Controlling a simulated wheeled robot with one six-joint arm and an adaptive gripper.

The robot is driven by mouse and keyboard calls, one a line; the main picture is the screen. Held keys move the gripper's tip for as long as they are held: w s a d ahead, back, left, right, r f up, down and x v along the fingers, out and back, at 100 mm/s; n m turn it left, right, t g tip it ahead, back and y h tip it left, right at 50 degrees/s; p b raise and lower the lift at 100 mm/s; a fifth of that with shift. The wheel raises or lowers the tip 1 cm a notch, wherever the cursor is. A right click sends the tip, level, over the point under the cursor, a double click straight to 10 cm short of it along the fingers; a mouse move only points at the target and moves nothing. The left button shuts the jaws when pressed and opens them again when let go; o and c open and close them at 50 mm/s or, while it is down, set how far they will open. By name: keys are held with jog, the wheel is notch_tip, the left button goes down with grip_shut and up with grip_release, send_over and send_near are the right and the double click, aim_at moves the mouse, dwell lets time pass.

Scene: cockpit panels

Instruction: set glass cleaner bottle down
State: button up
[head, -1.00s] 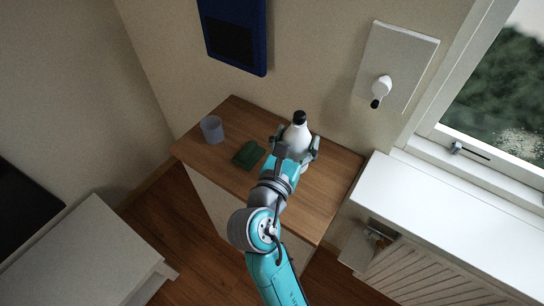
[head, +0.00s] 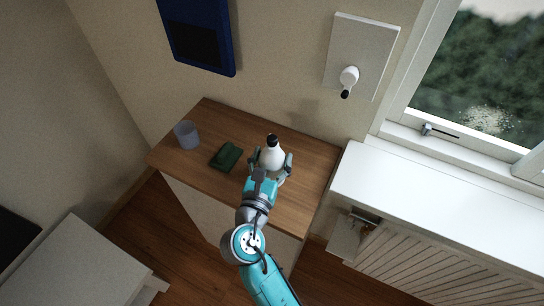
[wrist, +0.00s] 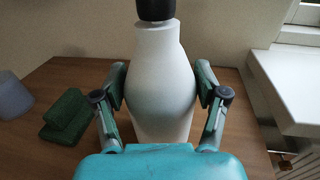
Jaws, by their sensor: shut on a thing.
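The glass cleaner bottle (head: 271,155) is white with a black cap and stands upright at the wooden cabinet top. In the wrist view the bottle (wrist: 160,80) fills the middle, between both fingers. My gripper (head: 270,163) is shut on its body from the front. In the wrist view the gripper's fingers (wrist: 160,90) press on the bottle's left and right sides. The bottle's base is hidden behind my gripper, so I cannot tell whether it touches the top.
On the wooden cabinet top (head: 305,160), a green sponge (head: 227,156) lies left of the bottle and a translucent bluish cup (head: 187,134) stands further left. A white window ledge (head: 430,205) is at the right. A wall plate with a lever (head: 349,78) is above.

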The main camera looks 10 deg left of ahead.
jog(key=shift+f, duration=0.1)
jog(key=o, duration=1.5)
jog(key=s, duration=0.4)
jog(key=s+a, duration=0.1)
jog(key=s, duration=0.7)
jog(key=shift+a, duration=0.4)
